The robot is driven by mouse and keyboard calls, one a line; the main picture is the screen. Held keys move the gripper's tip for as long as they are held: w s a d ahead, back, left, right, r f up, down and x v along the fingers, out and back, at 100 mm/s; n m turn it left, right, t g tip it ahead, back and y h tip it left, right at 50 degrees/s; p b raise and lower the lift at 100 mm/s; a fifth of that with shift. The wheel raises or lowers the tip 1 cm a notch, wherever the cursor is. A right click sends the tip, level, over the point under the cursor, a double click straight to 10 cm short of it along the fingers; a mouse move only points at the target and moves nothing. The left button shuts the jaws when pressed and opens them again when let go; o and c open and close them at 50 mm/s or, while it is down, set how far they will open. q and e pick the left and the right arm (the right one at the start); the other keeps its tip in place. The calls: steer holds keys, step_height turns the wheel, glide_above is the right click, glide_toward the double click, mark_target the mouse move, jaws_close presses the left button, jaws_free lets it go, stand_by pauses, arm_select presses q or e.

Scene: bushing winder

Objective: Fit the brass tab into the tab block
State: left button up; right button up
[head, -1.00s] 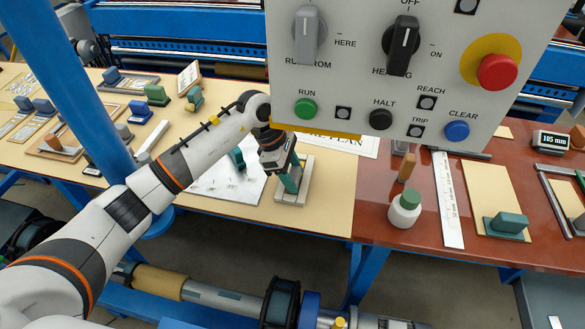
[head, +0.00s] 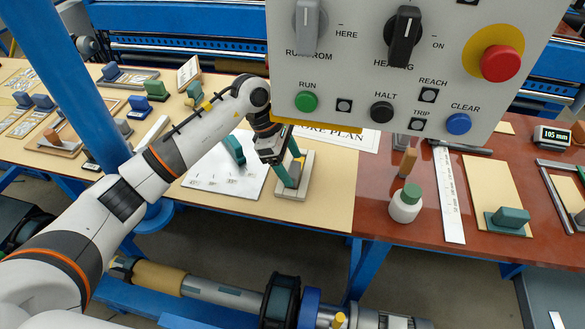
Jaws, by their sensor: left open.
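My left gripper (head: 289,176) is over the grey tab block (head: 291,193) near the table's front edge. Its two green fingers are spread apart, one on each side of the block's dark upright part. I cannot make out the brass tab; it may be hidden at the fingers or too small to tell. Whether the fingers touch the block is not clear. My right gripper is not in view.
A white board (head: 212,186) with a teal block (head: 234,149) lies left of the tab block. A grey control panel (head: 352,95) hangs close above the gripper. A white bottle (head: 404,207) stands to the right on the red table section.

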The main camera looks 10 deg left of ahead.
arm_select(q)
steer(key=b+v, duration=0.1)
steer(key=v, duration=0.3)
steer(key=shift+a, duration=0.1)
steer(key=shift+a+r, duration=0.15)
steer(key=shift+r, duration=0.5)
steer(key=shift+s+f, duration=0.1)
